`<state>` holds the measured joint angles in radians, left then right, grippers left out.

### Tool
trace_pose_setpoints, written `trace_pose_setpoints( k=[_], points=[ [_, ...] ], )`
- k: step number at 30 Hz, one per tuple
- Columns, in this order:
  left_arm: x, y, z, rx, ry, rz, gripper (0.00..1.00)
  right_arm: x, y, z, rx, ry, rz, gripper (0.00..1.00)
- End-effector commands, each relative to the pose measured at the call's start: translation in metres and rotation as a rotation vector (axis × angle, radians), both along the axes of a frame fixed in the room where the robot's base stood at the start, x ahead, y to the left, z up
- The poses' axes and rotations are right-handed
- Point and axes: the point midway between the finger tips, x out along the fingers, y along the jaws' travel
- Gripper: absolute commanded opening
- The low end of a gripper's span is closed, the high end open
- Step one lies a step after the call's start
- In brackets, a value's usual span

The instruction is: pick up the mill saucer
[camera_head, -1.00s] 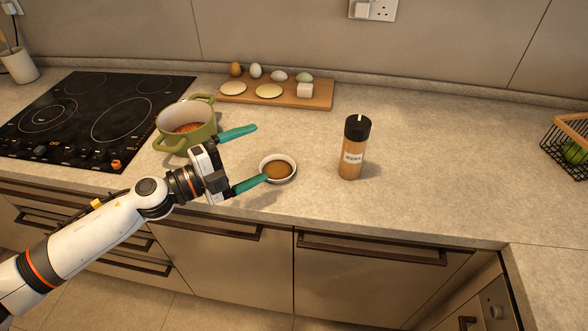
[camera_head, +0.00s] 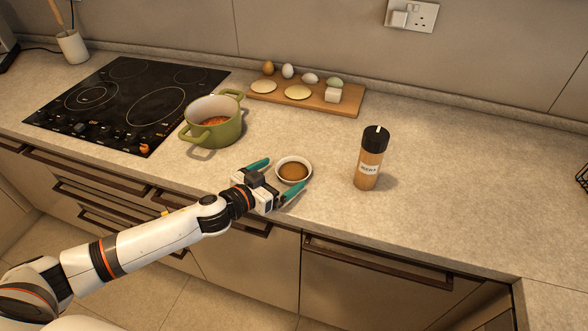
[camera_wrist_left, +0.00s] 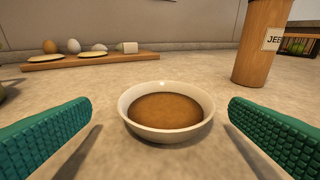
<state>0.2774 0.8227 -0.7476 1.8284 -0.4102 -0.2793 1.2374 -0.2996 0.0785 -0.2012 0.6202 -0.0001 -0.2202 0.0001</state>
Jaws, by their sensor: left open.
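The mill saucer, a small white round dish with brown contents (camera_head: 293,171), stands on the counter. In the left wrist view the saucer (camera_wrist_left: 166,112) sits centred between the two green fingers, with a gap on each side. My left gripper (camera_head: 286,173) is open and low over the counter, its fingers reaching to either side of the saucer. It holds nothing. The brown mill with a black top (camera_head: 370,158) stands upright to the right of the saucer; its lower part also shows in the left wrist view (camera_wrist_left: 262,45). My right gripper is not in view.
A green pot (camera_head: 226,131) stands left of the saucer, beside the black hob (camera_head: 120,100). A wooden board (camera_head: 345,103) with eggs, flat rounds and a white block lies behind. The counter right of the mill is clear. The counter's front edge is close to my gripper.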

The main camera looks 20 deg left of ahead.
Motion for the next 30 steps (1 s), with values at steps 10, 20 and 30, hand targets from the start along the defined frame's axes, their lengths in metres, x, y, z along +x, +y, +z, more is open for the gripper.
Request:
trace_pose_setpoints(
  k=[10, 20, 30],
  points=[
    [0.036, -0.023, -0.007, 0.001, -0.003, 0.000, 1.00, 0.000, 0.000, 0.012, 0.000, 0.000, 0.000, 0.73],
    [0.045, -0.027, -0.012, 0.002, -0.001, -0.001, 1.00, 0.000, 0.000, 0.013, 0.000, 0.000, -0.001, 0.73],
    [0.045, -0.027, -0.011, 0.001, -0.002, -0.001, 0.57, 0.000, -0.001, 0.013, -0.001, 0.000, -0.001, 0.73]
  ],
)
